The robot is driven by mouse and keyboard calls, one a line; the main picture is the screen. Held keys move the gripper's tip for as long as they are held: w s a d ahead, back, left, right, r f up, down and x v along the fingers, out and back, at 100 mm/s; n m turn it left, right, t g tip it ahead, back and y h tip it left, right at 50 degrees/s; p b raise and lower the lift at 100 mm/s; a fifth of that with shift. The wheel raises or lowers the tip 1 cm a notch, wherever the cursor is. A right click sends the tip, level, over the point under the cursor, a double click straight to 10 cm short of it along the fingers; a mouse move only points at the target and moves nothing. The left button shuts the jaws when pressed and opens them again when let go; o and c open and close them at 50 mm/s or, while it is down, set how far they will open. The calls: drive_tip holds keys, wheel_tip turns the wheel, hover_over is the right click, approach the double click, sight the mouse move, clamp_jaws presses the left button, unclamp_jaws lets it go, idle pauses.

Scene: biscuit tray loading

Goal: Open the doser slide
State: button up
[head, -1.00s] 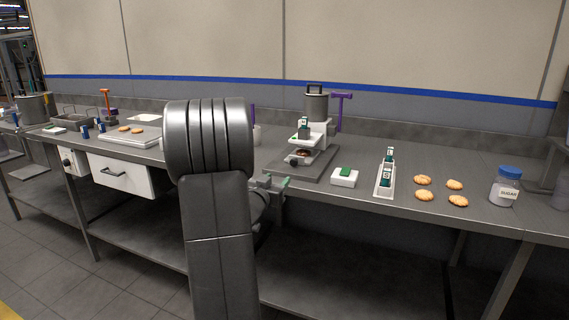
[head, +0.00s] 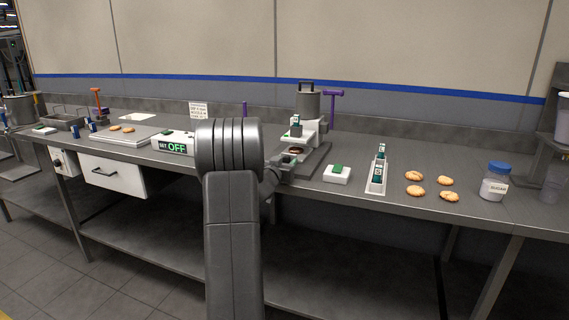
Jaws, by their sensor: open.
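The doser (head: 308,104) stands on the bench right of the middle, a grey lidded pot over a white body with a small dark-green block (head: 296,121) on its front. I cannot tell the slide apart clearly, nor whether it is open. A brown round thing (head: 296,151) shows under the white body, above a dark base plate (head: 318,158). My gripper (head: 289,161) is open at the front left of the doser, low by the base. It is small and partly hidden by my arm, and I cannot tell whether it touches the doser.
A purple T-shaped handle (head: 333,97) stands behind the doser. To the right are a white block with a green top (head: 337,174), a narrow white tray (head: 376,178), several biscuits (head: 414,176) and a sugar jar (head: 494,184). An OFF sign (head: 176,148) is left of my arm.

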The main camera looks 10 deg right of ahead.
clamp_jaws()
drive_tip(key=v, duration=1.1)
unclamp_jaws()
drive_tip(key=shift+a, duration=0.1)
drive_tip(key=v, duration=1.3)
drive_tip(key=shift+s+a+p, duration=0.25)
drive_tip(key=shift+s+p, duration=0.05)
